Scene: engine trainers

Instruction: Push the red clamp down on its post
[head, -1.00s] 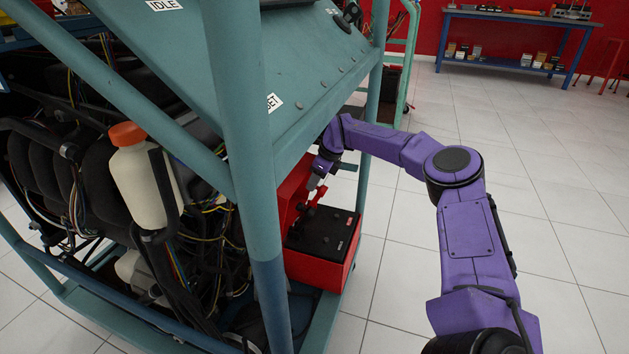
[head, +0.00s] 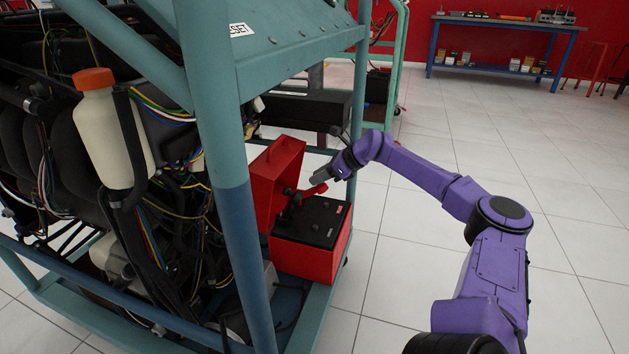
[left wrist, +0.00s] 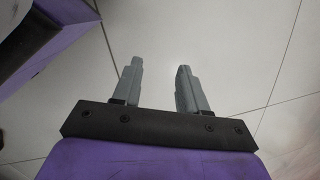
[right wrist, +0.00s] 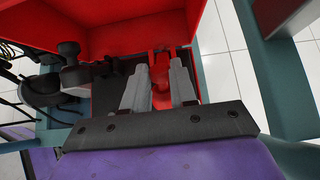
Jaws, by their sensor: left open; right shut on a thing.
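The red clamp (head: 314,190) is at the black top of the battery (head: 318,222), inside the open red box (head: 308,258). My right gripper (head: 318,178) reaches in from the right and is shut on the clamp. In the right wrist view the red clamp (right wrist: 161,82) shows between the two grey fingers (right wrist: 160,88). The post under the clamp is hidden, so I cannot tell how far the clamp sits on it. My left gripper (left wrist: 158,80) is open and empty over pale floor tiles, outside the head view.
The box's red lid (head: 279,180) stands open behind the clamp. A teal frame post (head: 222,165) rises just left of the box. A white bottle with an orange cap (head: 110,138) and wiring are further left.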

